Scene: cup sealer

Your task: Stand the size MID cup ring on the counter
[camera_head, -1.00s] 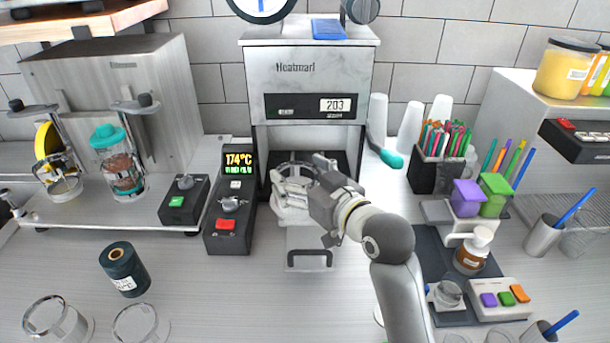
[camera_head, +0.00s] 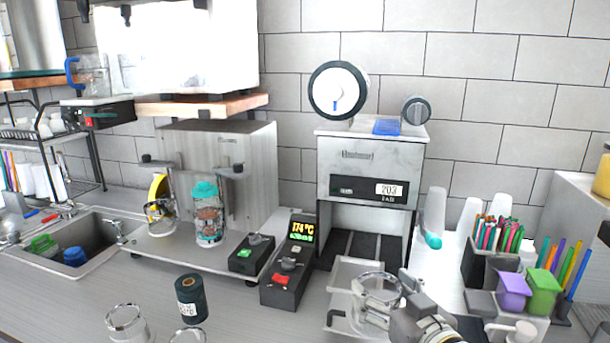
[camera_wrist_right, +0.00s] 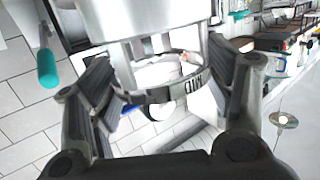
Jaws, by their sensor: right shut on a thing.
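The MID cup ring (camera_wrist_right: 165,93) is a clear metallic band with "MID" printed on it. It is between the two dark fingers of my right gripper (camera_wrist_right: 160,100) in the right wrist view. In the head view the ring (camera_head: 378,284) is held in front of the sealing machine, overlapping its pulled-out tray (camera_head: 350,270). My right gripper (camera_head: 388,307) is shut on it from the lower right. Whether the ring touches the tray I cannot tell. The counter (camera_head: 235,312) is grey. My left gripper is not in view.
Two other clear rings stand at the counter's front, one at the left (camera_head: 125,320) and one (camera_head: 187,336) cut by the frame edge. A dark roll (camera_head: 190,297) is behind them. The control box (camera_head: 288,276) stands left of the tray. Pen holders (camera_head: 487,265) crowd the right.

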